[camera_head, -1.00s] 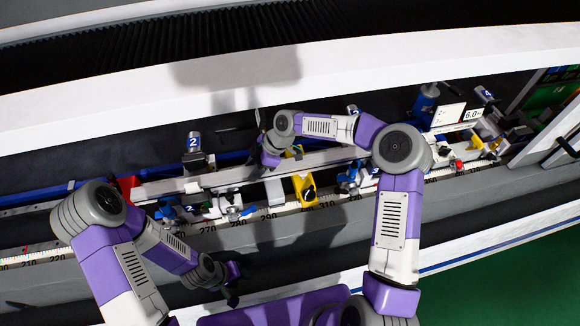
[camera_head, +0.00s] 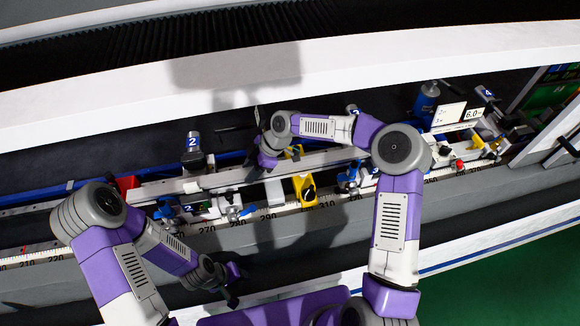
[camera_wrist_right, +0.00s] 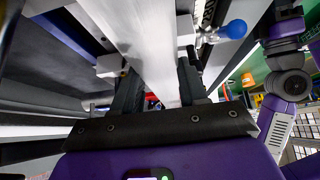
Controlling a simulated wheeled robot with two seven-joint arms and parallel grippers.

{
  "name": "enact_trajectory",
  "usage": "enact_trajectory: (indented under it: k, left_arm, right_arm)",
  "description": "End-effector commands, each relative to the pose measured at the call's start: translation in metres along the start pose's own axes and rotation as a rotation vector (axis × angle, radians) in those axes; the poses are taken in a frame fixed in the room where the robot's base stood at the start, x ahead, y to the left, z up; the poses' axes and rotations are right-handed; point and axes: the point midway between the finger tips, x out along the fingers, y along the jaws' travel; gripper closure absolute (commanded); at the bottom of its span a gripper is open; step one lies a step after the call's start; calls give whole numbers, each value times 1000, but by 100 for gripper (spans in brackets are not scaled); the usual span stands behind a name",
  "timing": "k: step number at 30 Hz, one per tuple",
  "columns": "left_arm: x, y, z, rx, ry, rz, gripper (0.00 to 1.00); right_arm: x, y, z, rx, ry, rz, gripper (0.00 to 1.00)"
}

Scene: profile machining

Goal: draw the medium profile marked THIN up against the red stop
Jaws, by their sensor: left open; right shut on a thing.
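A long pale profile (camera_head: 232,178) lies along the machine bed, its left end by the red stop (camera_head: 127,183). I cannot tell whether they touch, and no THIN marking is legible. My right gripper (camera_head: 265,162) is shut on the profile's middle part. In the right wrist view the profile (camera_wrist_right: 145,45) runs between the fingers of this gripper (camera_wrist_right: 160,92). My left gripper (camera_head: 234,287) is open and empty, below the bed's front edge, apart from the profile.
A yellow block (camera_head: 305,189) sits in front of the profile. A numbered scale (camera_head: 268,217) runs along the front. A display reading about 6.0 (camera_head: 449,115) stands at the right. My right forearm covers part of the bed.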

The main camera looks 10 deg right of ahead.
Motion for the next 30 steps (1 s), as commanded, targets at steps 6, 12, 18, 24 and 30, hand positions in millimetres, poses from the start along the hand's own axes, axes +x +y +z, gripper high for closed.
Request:
enact_trajectory:
  k: [6,12,18,24,30]
  left_arm:
    - [1,0,0,0,0,0,57]
    - [1,0,0,0,0,0,57]
    - [1,0,0,0,0,0,57]
    - [1,0,0,0,0,0,57]
    - [3,-1,0,0,0,0,57]
  right_arm:
    - [4,-1,-2,2,0,-5,92]
    - [4,-1,-2,1,0,-5,48]
    - [3,-1,-2,1,0,-3,28]
    - [3,-1,-1,2,0,-3,28]
    - [-18,1,-2,1,0,2,28]
